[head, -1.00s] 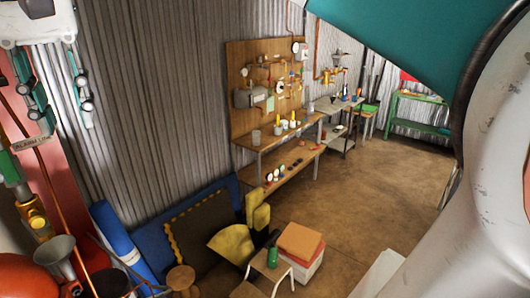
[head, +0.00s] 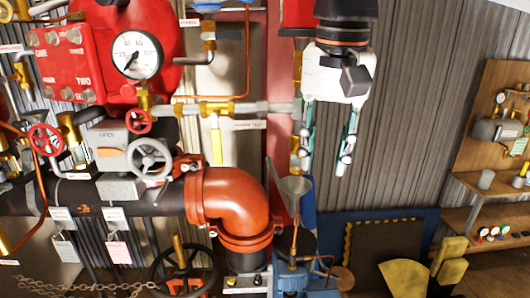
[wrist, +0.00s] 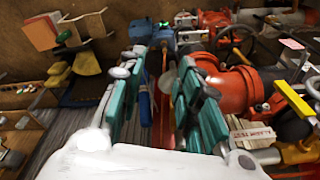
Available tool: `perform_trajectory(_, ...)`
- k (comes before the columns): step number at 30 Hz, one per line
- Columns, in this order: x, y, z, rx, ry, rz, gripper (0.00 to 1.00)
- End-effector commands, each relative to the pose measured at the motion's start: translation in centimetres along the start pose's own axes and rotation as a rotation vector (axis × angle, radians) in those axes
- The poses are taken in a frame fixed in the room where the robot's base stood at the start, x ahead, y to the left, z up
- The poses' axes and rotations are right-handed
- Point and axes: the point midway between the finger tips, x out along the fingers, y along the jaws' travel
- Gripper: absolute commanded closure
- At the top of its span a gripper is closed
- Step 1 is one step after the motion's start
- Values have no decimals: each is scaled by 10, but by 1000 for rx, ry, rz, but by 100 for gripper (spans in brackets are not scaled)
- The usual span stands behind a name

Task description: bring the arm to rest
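My gripper (head: 323,166) hangs pointing down in the upper right middle of the head view. Its two teal and grey fingers are apart, with nothing visible between them. In the wrist view the fingers (wrist: 160,75) also stand apart and empty. They are in front of the red pipework, with a grey funnel (head: 296,184) just below and to the left of them in the head view. I cannot judge the exact distance to the pipes.
A thick orange-red pipe elbow (head: 240,205), a pressure gauge (head: 137,55), handwheels (head: 150,158) and a yellow lever (head: 217,145) crowd the left. A wooden workbench (head: 490,187) stands at the right. Corrugated wall (head: 410,130) lies behind.

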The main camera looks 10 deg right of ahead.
Motion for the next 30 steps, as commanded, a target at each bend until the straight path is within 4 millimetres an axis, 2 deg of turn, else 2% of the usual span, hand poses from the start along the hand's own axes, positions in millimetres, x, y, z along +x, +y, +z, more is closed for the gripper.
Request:
perform_trajectory(11, 3, 0, 0, -2, 2, -1, 68)
perform_trajectory(14, 20, 0, 2, -18, 14, -10, 68)
perform_trajectory(17, 62, 2, 5, -60, 50, -33, 68)
perform_trajectory(20, 126, 4, 11, -130, 110, -65, 68)
perform_trajectory(21, 155, 6, 14, -162, 139, -79, 68)
perform_trajectory(27, 291, 17, 36, -323, 293, -129, 68)
perform_trajectory(30, 346, 24, 48, -391, 364, -142, 68)
